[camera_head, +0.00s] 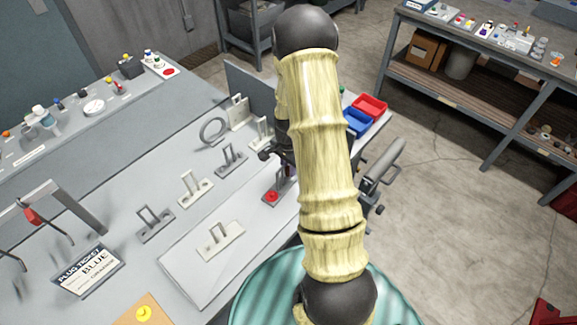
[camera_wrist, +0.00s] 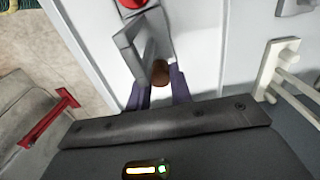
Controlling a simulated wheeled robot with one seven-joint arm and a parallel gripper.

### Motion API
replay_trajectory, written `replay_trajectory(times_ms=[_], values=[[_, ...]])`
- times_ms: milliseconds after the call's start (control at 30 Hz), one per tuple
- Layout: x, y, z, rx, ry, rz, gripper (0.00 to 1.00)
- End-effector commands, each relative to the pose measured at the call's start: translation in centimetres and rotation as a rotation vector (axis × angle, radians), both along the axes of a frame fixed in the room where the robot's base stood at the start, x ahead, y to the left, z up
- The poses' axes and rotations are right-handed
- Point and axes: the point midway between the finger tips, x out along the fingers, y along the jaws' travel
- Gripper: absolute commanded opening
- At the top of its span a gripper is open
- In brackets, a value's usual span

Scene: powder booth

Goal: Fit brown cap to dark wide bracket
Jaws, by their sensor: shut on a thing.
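In the wrist view my gripper (camera_wrist: 160,80) is shut on the brown cap (camera_wrist: 160,71), which shows as a small rounded piece between the fingertips. A dark grey bracket (camera_wrist: 127,42) lies right beyond the fingertips, with a red round piece at its far end. The cap appears beside this bracket's upright frame; I cannot tell whether they touch. In the head view this bracket (camera_head: 283,187) is partly hidden by my arm, and the cap is hidden. Another dark bracket (camera_head: 231,160) stands to its upper left. I cannot tell which is the wide one.
Pale brackets (camera_head: 195,189) and a grey bracket (camera_head: 155,224) stand left on the bench. One pale bracket (camera_head: 219,240) is on a light board. Red (camera_head: 370,106) and blue (camera_head: 357,123) bins stand behind. A vise (camera_head: 382,176) is at the right edge.

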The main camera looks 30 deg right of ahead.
Motion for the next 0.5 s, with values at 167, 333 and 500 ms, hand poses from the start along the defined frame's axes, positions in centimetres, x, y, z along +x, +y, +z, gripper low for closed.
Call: replay_trajectory(times_ms=[167,333,500], values=[[-0.01,-0.06,-0.45,0.0,0.0,-0.002,0.01],[-0.04,-0.13,-0.8,0.0,0.0,-0.003,0.01],[-0.04,-0.11,-1.14,0.0,0.0,-0.003,0.01]])
